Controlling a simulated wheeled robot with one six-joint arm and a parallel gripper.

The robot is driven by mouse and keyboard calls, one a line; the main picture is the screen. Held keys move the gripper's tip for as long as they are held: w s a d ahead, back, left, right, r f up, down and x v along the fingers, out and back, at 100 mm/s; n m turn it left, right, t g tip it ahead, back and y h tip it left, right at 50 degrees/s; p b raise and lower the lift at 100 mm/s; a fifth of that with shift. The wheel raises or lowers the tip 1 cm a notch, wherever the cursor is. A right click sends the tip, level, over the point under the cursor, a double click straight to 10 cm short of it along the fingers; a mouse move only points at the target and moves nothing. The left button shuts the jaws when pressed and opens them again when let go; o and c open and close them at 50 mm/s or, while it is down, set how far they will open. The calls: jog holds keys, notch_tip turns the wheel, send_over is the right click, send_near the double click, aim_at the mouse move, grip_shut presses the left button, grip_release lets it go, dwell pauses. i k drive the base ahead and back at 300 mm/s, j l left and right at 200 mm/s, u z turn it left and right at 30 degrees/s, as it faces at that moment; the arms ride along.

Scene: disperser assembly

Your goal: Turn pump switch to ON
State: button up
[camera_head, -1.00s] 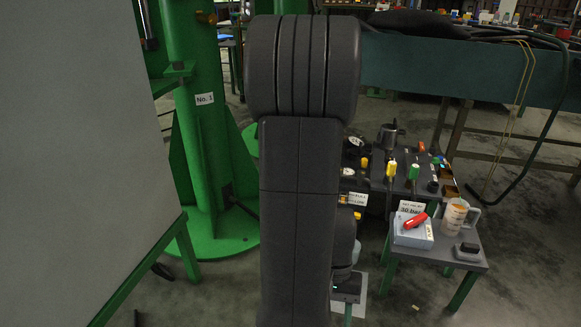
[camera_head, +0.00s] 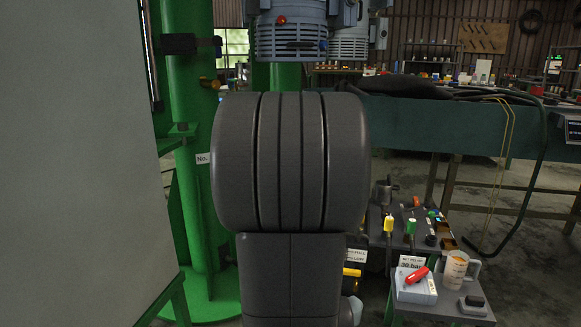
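No part that I can clearly identify as the pump switch shows. A dark control bench (camera_head: 420,236) stands right of my arm, with a yellow-handled lever (camera_head: 389,225) and a green-handled lever (camera_head: 411,227) upright on it. A yellow part (camera_head: 351,272) shows close to my arm's right edge, partly hidden. My own dark arm fills the lower middle of the view and hides the left part of the bench. My gripper is not in view.
A small grey side table (camera_head: 450,308) holds a white box (camera_head: 415,289) with a red object (camera_head: 416,275) and a beige mug (camera_head: 455,270). A green column (camera_head: 195,250) and a large grey panel (camera_head: 80,170) stand left. A long green table (camera_head: 450,128) runs behind.

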aim_at(416, 277)
jog(key=j+u, duration=0.1)
jog(key=i+l+z, duration=0.1)
jog(key=i+l, duration=0.8)
jog(key=k+l, duration=0.05)
jog(key=l, duration=0.05)
